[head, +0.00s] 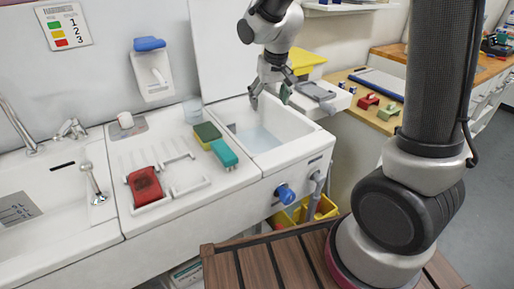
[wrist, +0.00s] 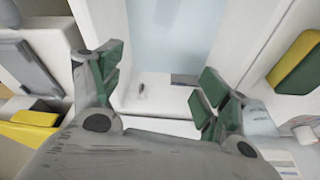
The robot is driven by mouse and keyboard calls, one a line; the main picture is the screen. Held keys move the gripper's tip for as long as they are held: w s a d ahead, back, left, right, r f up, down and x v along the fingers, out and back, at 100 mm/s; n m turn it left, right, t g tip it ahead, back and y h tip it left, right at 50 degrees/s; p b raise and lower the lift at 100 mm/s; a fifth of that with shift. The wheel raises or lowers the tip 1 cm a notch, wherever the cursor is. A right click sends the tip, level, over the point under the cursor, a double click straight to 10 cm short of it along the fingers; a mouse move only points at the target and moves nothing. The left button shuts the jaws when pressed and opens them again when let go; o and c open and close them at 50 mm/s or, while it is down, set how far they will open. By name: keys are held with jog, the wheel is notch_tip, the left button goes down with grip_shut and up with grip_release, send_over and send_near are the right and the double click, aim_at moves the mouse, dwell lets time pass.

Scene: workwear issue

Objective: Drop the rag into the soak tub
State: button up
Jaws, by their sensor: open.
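The soak tub (head: 310,135) is the white basin right of the draining board, with pale blue water (head: 258,138) in it. My gripper (head: 270,93) is above the tub's far part, pointing down, fingers apart. In the wrist view my gripper (wrist: 157,82) has green-padded fingers with nothing between them; the water (wrist: 168,25) and a pale inner wall show beyond. I cannot tell for certain which thing is the rag. A red bundle (head: 145,186) lies on the draining board, and a blue folded-looking thing (head: 149,44) tops the wall dispenser. No cloth shows clearly in the water.
A yellow-green sponge (head: 207,134) and a teal block (head: 224,153) lie near the tub's left rim. A grey flat item (head: 318,91) lies on the ledge at the right, near a yellow item (head: 305,60). A clear cup (head: 192,110) stands behind the sponge.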

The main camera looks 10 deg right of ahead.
jog(key=v, duration=1.2)
jog(key=s+d, duration=0.7)
jog(key=s, duration=0.4)
jog(key=s+d+t, duration=0.1)
jog(key=s+d, duration=0.6)
jog(key=s, duration=0.4)
jog(key=shift+s+d+r+m, duration=0.25)
jog(key=shift+s+d+m, duration=0.1)
jog(key=shift+s+m, duration=0.05)
